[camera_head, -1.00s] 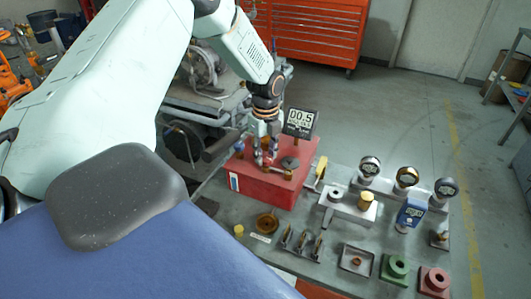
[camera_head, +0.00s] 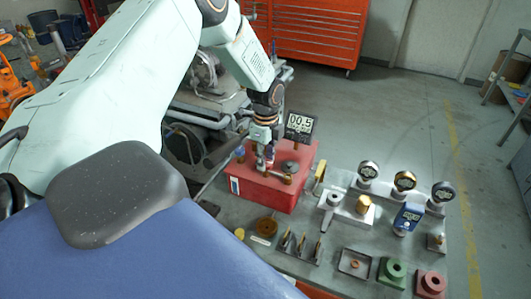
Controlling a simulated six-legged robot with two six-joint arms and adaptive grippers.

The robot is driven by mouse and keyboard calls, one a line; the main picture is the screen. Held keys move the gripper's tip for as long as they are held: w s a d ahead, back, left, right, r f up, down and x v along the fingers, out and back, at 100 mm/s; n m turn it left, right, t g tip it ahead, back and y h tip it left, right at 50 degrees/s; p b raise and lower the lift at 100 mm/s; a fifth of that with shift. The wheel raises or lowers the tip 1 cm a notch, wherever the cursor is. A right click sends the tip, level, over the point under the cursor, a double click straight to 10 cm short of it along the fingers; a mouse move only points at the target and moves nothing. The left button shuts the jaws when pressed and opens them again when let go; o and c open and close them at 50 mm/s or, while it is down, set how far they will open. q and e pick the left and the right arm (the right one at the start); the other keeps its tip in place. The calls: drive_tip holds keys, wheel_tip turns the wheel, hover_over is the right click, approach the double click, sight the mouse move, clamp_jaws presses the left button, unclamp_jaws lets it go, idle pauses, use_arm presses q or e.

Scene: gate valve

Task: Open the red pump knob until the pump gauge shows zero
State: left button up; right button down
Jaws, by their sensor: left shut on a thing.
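The red pump box (camera_head: 288,193) stands at the left end of the grey workbench. Its pump gauge (camera_head: 300,126) is a dark display above the box, and its large digits look like 00.5. My left gripper (camera_head: 264,163) reaches down onto the box top from the upper left. It is shut on the red pump knob, which its fingers mostly hide. A brass fitting (camera_head: 286,178) and a dark round cap (camera_head: 290,166) sit beside the fingers. My right gripper is out of view.
Round gauges (camera_head: 403,181) and a blue meter (camera_head: 408,217) stand on the bench at the right. Green (camera_head: 392,271) and red (camera_head: 431,283) blocks sit at the front right. The floor at right is clear.

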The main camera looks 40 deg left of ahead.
use_arm(q)
drive_tip(key=shift+s+d+f+n, duration=0.1)
drive_tip(key=shift+s+n, duration=0.1)
drive_tip(key=shift+n, duration=0.5)
drive_tip(key=shift+p, duration=0.3)
drive_tip(key=o, duration=0.8)
drive_tip(key=shift+f, duration=0.1)
drive_tip(key=o, duration=0.3)
drive_tip(key=shift+w, duration=0.2)
drive_tip(key=shift+o, duration=0.2)
drive_tip(key=shift+r, duration=0.25)
wheel_tip(320, 180, up, 12)
drive_tip(key=shift+f, duration=0.15)
